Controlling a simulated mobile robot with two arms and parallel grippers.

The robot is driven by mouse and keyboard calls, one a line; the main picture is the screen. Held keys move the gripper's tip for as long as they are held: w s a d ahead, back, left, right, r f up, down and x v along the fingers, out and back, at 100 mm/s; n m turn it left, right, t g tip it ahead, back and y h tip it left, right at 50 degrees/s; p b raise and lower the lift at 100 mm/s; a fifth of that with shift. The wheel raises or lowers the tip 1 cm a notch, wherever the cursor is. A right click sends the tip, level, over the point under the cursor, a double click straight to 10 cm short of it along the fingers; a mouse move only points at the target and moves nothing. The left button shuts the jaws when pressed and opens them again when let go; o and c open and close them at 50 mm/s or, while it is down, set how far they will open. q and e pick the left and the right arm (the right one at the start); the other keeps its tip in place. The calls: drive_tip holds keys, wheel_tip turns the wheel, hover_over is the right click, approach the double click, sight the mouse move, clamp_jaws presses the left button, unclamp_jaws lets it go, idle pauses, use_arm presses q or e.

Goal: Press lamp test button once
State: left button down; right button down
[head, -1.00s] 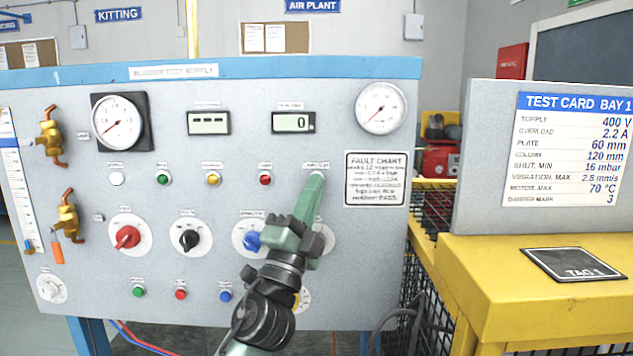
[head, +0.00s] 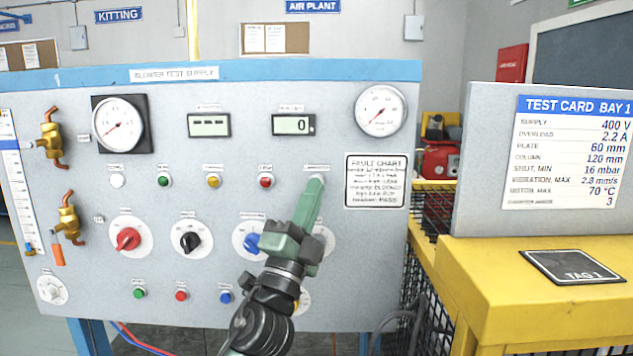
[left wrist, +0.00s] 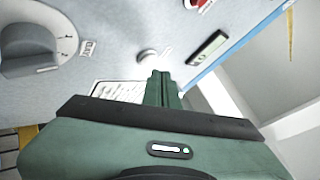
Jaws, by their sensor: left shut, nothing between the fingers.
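My left gripper (head: 316,182) is shut and empty, its fingertips pointing at the panel just below the small label (head: 316,167) at the right end of the upper lamp row. In the head view the fingers cover the spot under that label. In the left wrist view the shut fingertips (left wrist: 162,75) point toward a small pale round button (left wrist: 147,56) with a label beside it, which I take to be the lamp test button. Whether the tips touch it I cannot tell. My right gripper is not in view.
The blower panel (head: 90,235) carries white, green, yellow and red (head: 265,181) lamps left of the fingers. A blue knob (head: 251,243) is close beside my gripper. The fault chart (head: 376,181) is to the right. A yellow bench (head: 480,290) stands at the right.

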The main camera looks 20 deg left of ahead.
use_arm(q)
drive_tip(key=shift+s+d+p, duration=0.25)
drive_tip(key=shift+s, duration=0.55)
drive_tip(key=shift+s+d+p, duration=0.2)
drive_tip(key=shift+s, duration=0.6)
drive_tip(key=shift+s+d+p, duration=0.25)
drive_tip(key=shift+s, duration=0.55)
